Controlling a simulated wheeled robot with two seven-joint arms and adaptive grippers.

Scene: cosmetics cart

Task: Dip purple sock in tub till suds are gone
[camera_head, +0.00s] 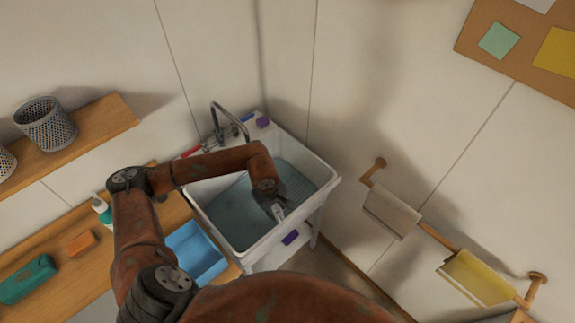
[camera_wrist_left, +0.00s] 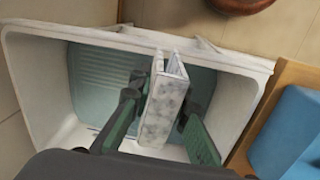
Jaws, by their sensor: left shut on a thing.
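The white tub (camera_head: 326,192) stands in the corner with blue-grey water in it. Its rim (camera_wrist_left: 225,58) also fills much of the left wrist view. My left gripper (camera_head: 278,209) is over the front right part of the tub, pointing down. In the left wrist view my left gripper (camera_wrist_left: 158,118) is shut on a folded, flat piece with white and grey speckles, which I take to be the sock (camera_wrist_left: 164,105) covered in suds. Its purple colour does not show clearly. Whether its lower end touches the water I cannot tell. My right gripper is not in view.
A faucet (camera_head: 230,117) rises at the tub's back. A small purple thing (camera_head: 262,121) lies on the back ledge; a purple patch (camera_head: 291,237) is on the tub's front. A blue bin (camera_head: 196,253), orange block (camera_head: 82,243) and green bundle (camera_head: 28,280) are at left. Cloths (camera_head: 392,210) hang at right.

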